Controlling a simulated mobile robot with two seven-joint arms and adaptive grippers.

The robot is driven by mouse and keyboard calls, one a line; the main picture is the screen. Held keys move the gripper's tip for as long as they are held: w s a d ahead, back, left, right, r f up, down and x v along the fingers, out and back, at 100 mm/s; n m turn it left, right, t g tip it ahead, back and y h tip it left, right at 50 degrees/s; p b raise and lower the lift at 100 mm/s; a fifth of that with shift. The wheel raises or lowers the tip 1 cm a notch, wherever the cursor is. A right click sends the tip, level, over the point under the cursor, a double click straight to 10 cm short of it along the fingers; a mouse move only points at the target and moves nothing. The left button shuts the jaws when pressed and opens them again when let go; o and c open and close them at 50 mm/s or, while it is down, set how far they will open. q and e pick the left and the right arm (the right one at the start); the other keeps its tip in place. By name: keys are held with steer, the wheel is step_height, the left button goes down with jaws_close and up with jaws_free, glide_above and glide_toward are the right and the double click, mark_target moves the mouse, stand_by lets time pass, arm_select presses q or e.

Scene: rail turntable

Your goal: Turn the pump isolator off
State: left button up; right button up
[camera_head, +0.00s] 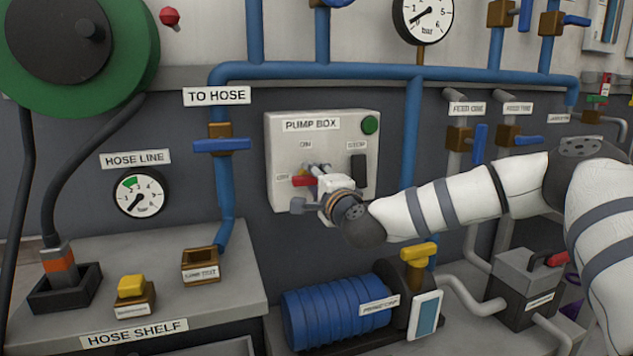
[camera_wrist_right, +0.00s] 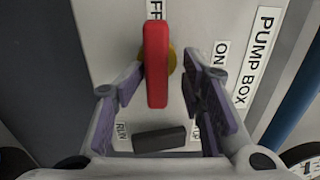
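The pump box (camera_head: 340,125) is a light grey panel on the wall. Its isolator handle (camera_head: 301,181) is red, partly hidden by my gripper in the head view. In the right wrist view the red handle (camera_wrist_right: 156,64) sits on a yellow disc and lies along the line to the OFF label, at a right angle to the ON label (camera_wrist_right: 220,55). My right gripper (camera_head: 318,175) is at the panel. In the wrist view its purple-padded fingers (camera_wrist_right: 163,80) are spread on both sides of the handle, with gaps visible. My left gripper is not in view.
A black switch (camera_head: 358,168) and a green round button (camera_head: 370,125) are on the same panel. Blue pipes (camera_head: 413,125) pass around it. The hose shelf (camera_head: 210,300) is below left, and a blue pump (camera_head: 335,310) is below.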

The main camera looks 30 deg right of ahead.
steer(key=shift+f, duration=0.15)
steer(key=v, duration=1.2)
